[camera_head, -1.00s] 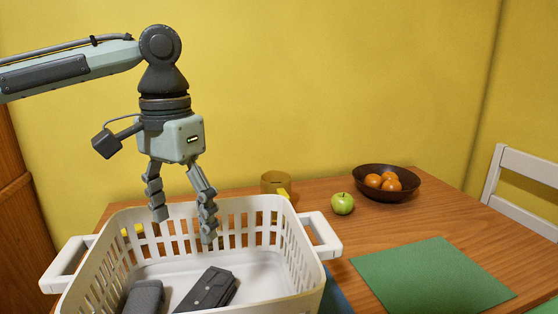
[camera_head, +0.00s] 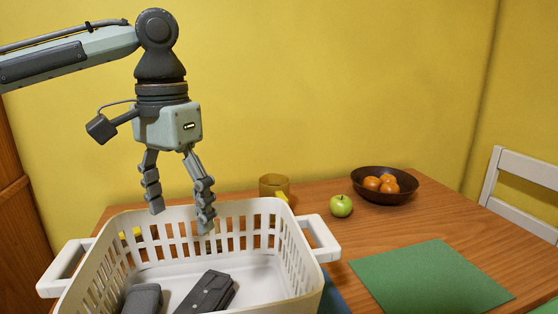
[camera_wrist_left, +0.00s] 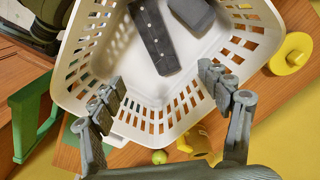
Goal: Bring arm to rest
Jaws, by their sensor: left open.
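My left gripper (camera_head: 181,215) hangs open with its fingers pointing down over the far part of the white basket (camera_head: 262,207). Nothing is between its fingers. The left wrist view also shows both fingers apart (camera_wrist_left: 165,95) above the basket's rim. Inside the basket lie a dark flat case-like object (camera_head: 207,292) and a grey rounded block (camera_head: 143,298). Both lie clear of the fingers. My right gripper is not in view.
A yellow mug (camera_head: 274,186), a green apple (camera_head: 341,205) and a dark bowl of oranges (camera_head: 385,197) stand behind and right of the basket. A green placemat (camera_head: 432,279) lies at right. A white chair (camera_head: 520,183) is beyond. Space above the table is clear.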

